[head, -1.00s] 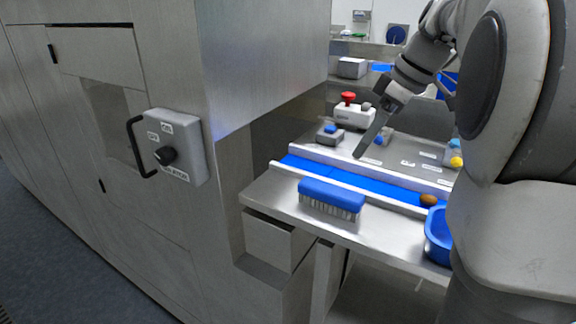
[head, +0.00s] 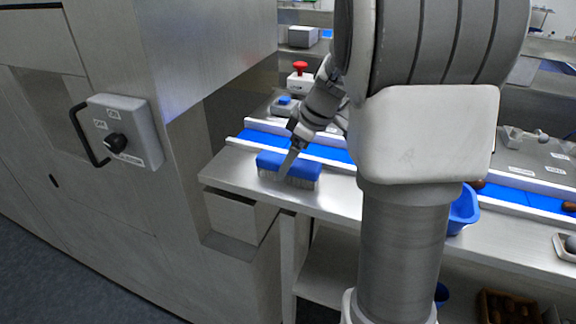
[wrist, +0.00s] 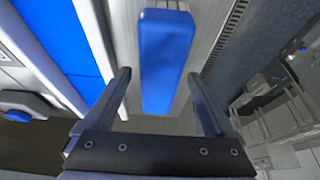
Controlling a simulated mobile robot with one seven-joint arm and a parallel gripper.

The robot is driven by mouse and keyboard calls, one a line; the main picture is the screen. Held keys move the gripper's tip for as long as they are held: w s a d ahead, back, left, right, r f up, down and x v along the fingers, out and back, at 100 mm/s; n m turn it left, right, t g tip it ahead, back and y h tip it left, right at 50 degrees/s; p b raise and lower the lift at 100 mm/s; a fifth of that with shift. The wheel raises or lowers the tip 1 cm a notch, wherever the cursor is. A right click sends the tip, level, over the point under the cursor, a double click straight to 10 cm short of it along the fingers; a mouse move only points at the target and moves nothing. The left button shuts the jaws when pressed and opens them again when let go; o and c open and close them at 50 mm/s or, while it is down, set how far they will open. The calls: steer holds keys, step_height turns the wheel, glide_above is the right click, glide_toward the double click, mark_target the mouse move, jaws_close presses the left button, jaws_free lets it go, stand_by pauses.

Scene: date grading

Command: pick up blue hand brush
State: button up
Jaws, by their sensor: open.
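The blue hand brush (head: 289,167) lies bristles down on the steel ledge in front of the blue conveyor belt, in the head view. In the wrist view its blue back (wrist: 166,60) lies lengthwise between and beyond the two fingers. My gripper (head: 285,172) is at the brush in the head view, one finger in front of its near side. In the wrist view my gripper (wrist: 160,88) is open, with a finger on each side of the brush and gaps showing. I cannot tell how far down the fingers reach.
The steel ledge (head: 335,200) is clear right of the brush. The blue belt (head: 335,154) with white rails runs behind. A steel cabinet wall (head: 190,50) stands close on the left.

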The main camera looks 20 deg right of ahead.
steer(key=shift+w+a+f, duration=0.15)
steer(key=shift+w+f, duration=0.05)
steer(key=shift+f, duration=0.45)
jaws_close()
steer(key=shift+r, duration=0.55)
step_height(320, 180, up, 3)
steer(key=shift+f+b, duration=0.1)
steer(key=shift+b, duration=0.25)
steer(key=s+d+r+b, duration=0.1)
steer(key=d+r, duration=0.6)
steer(key=d, duration=0.4)
steer(key=shift+d, duration=0.35)
steer(key=shift+r, duration=0.1)
